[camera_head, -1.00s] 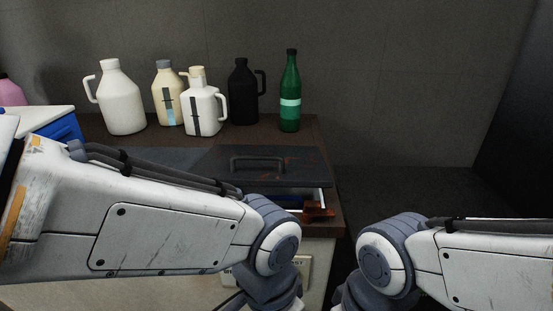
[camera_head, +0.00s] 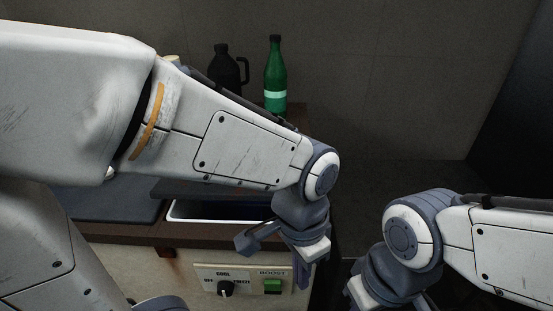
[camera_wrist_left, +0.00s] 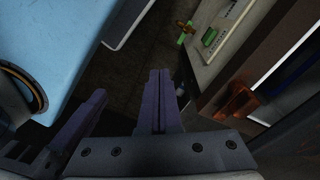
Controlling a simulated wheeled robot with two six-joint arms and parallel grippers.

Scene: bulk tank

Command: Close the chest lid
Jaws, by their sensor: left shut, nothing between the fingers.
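The chest is the counter-height tank with a cream front (camera_head: 185,274). Its dark lid (camera_head: 215,190) lies behind my left forearm, which hides most of it and its handle. In front of the lid, a white-rimmed opening (camera_head: 185,211) shows, so the chest is not fully covered. My left gripper (camera_head: 304,275) hangs in front of the chest's right end, fingers down.
A control panel (camera_head: 243,279) with a knob and green switch is on the front. A rusty bracket (camera_wrist_left: 237,103) shows near the rim. A green bottle (camera_head: 275,80) and black jug (camera_head: 227,68) stand behind. Dark floor is free at right.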

